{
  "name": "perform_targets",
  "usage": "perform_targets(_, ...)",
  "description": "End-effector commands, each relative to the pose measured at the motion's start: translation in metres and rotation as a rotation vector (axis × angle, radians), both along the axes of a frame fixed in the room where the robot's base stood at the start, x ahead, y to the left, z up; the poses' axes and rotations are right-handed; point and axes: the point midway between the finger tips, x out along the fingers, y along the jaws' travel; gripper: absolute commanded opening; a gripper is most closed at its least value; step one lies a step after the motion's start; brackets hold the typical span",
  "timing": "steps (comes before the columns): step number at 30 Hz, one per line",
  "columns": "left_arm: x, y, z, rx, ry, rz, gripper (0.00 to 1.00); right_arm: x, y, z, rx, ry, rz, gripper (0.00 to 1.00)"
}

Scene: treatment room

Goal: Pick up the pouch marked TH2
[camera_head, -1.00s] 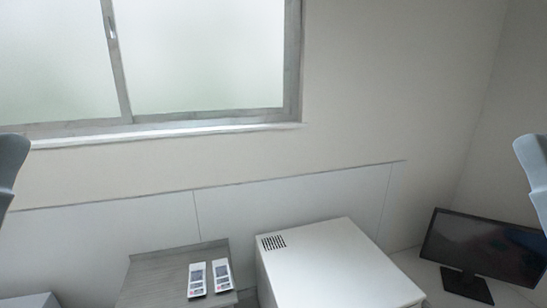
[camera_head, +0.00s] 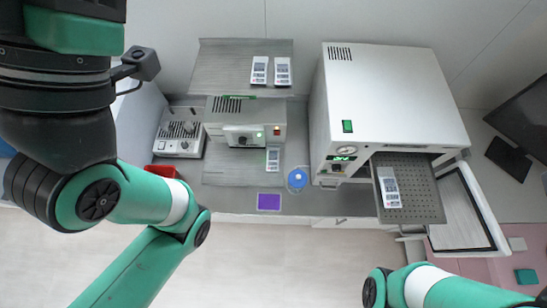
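Several white pouches with printed marks show in the head view, and the marks are too small to read. One pouch (camera_head: 259,70) and another pouch (camera_head: 282,71) lie side by side on a grey upper shelf (camera_head: 220,72). A third pouch (camera_head: 273,158) lies below the small grey device. A further pouch (camera_head: 390,187) lies on a perforated tray (camera_head: 425,200) pulled out of the open white sterilizer (camera_head: 385,95). My green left arm crosses the left side and my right arm shows at lower right. Both grippers are out of the picture.
The sterilizer's open door (camera_head: 468,210) sticks out at right beside the tray. A monitor (camera_head: 520,115) stands far right.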

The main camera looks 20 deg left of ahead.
Motion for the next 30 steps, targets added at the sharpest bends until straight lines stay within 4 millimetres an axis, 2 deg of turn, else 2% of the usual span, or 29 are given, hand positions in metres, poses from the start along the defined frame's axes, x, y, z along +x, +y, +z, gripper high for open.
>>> perform_targets(9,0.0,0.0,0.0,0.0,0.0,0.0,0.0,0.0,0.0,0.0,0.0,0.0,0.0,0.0)
perform_targets(11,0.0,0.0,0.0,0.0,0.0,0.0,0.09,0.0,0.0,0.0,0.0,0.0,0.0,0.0)
perform_targets(21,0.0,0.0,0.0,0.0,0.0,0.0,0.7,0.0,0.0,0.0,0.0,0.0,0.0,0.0)
perform_targets(23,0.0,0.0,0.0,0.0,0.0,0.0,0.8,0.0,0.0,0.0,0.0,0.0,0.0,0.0)
perform_targets(30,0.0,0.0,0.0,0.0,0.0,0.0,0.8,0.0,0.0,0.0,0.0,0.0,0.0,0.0)
